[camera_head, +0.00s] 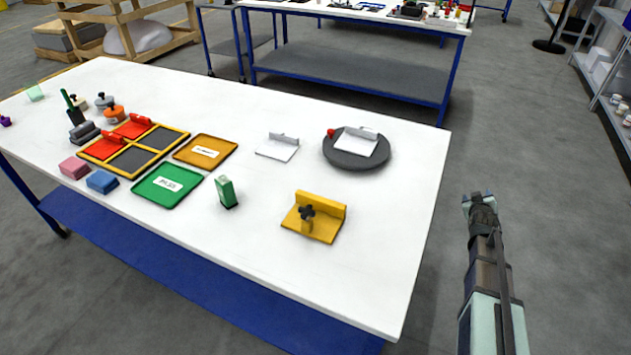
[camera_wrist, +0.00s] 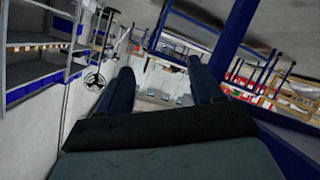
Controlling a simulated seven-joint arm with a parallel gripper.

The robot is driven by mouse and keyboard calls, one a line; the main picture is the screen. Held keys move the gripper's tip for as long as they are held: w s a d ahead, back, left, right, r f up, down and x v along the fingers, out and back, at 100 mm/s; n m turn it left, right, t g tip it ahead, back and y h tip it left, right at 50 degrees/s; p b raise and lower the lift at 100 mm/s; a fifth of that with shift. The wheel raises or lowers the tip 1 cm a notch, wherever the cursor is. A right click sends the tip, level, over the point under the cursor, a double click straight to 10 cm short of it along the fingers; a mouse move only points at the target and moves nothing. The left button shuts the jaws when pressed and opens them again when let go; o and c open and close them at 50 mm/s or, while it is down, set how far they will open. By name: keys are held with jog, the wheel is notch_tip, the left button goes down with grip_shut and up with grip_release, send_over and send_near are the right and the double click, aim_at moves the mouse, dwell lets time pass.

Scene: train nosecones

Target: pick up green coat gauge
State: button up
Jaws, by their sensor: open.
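The green coat gauge (camera_head: 227,192) looks like a small green upright block with a pale patch on top and a dark base. It stands on the white table (camera_head: 375,285), right of the green tray and left of the yellow fixture. My gripper (camera_head: 478,197) is beyond the table's right edge, over the floor, far from the gauge. In the wrist view its two fingers (camera_wrist: 162,85) are apart with nothing between them. The gauge does not show in the wrist view.
A green tray (camera_head: 143,198), an orange tray (camera_head: 227,158) and a yellow fixture (camera_head: 331,232) with a black knob surround the gauge. A dark round turntable (camera_head: 340,158) holds a white plate. A yellow-framed rack (camera_head: 181,133) holds red pieces. The table's front right is clear.

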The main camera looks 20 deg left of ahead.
jog(key=w+a+r+n+t+y, duration=0.1)
jog(key=w+a+r+t, duration=0.2)
jog(key=r, duration=0.6)
jog(key=w+a+r+n+t+y, duration=0.1)
jog(key=w+a+r, duration=0.3)
jog(key=r, duration=0.5)
jog(key=s+a+r+g+y, duration=0.1)
jog(key=s+a+g, duration=0.1)
jog(key=a, duration=0.7)
jog(key=s+a+r+n+g+y, duration=0.1)
jog(key=s+a, duration=0.4)
jog(key=a, duration=0.5)
jog(key=s+a+r+g+y, duration=0.1)
jog(key=s+a+g, duration=0.2)
jog(key=a, duration=0.7)
jog(key=shift+s+r+n, duration=0.2)
jog(key=shift+r+n, duration=0.05)
jog(key=shift+n, duration=0.05)
jog(key=s+a+r+n+g+y, duration=0.1)
jog(key=s+a+g, duration=0.3)
jog(key=s+a, duration=0.85)
jog(key=n+g+h, duration=0.2)
jog(key=g, duration=0.4)
send_near(224, 188)
jog(key=w+a, duration=0.1)
jog(key=w, duration=0.1)
jog(key=x, duration=1.3)
jog(key=shift+s+a, duration=0.1)
jog(key=shift+a, duration=0.05)
